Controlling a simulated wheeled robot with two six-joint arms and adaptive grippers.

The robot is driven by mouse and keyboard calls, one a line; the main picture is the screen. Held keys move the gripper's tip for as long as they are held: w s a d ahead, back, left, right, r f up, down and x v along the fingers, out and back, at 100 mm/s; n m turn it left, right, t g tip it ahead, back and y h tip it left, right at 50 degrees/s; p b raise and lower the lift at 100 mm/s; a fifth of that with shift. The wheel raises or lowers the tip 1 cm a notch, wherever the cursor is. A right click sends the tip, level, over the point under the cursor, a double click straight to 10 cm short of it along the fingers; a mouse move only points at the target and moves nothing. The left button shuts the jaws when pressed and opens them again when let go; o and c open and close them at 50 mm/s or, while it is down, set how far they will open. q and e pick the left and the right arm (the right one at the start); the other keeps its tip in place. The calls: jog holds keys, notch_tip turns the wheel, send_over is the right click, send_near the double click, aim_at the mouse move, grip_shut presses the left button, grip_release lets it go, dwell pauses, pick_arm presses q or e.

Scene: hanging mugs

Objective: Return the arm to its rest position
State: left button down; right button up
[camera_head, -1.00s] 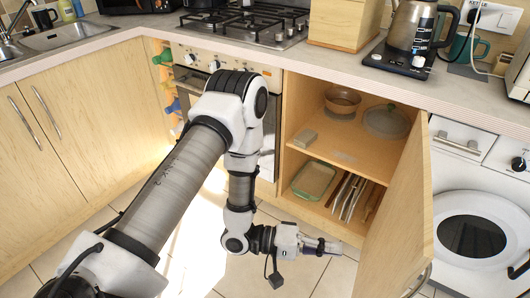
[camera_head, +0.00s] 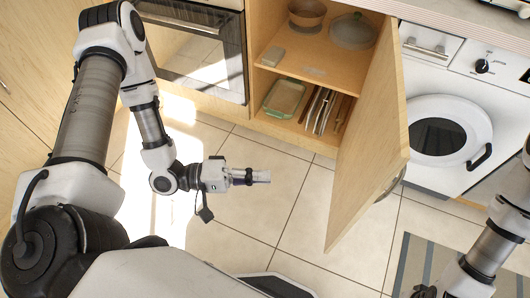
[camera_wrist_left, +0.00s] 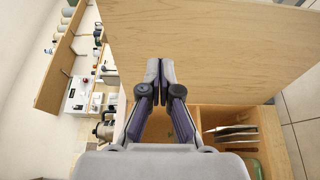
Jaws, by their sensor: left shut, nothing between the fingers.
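My left gripper (camera_head: 262,177) is shut and empty. It hangs over the tiled floor in front of the open lower cabinet, apart from the cabinet and its door. In the left wrist view its fingertips (camera_wrist_left: 160,70) meet with nothing between them, in front of the wooden door panel (camera_wrist_left: 215,45). My left arm (camera_head: 150,125) is bent at the elbow and runs down to the gripper. Part of my right arm (camera_head: 490,245) shows at the lower right, with its gripper out of view.
The cabinet door (camera_head: 372,130) swings out right of my left gripper. The cabinet holds a bowl (camera_head: 307,12), a lidded pan (camera_head: 351,31), a green dish (camera_head: 285,98) and upright trays (camera_head: 319,110). The oven (camera_head: 195,45) and washing machine (camera_head: 440,130) flank it. The floor (camera_head: 265,215) below is clear.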

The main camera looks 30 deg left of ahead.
pick_arm(q)
jog(key=shift+d, duration=0.15)
jog(key=s+d+r+g+p, duration=0.1)
jog(key=d+r+g+p, duration=0.1)
jog(key=d+r+p, duration=0.4)
jog(key=s+a+f+m+g+y+p, duration=0.1)
jog(key=a+f+m+g+y+p, duration=0.1)
jog(key=a+f+y+p, duration=0.4)
jog(key=s+a+f+m+g+y, duration=0.2)
jog(key=s+a+f+y, duration=0.4)
jog(key=y, duration=0.4)
jog(key=s+a+g, duration=0.1)
jog(key=a, duration=0.1)
jog(key=shift+s+a+f+m+g, duration=0.25)
jog(key=shift+s+a+m+g, duration=0.05)
jog(key=shift+m+g, duration=0.1)
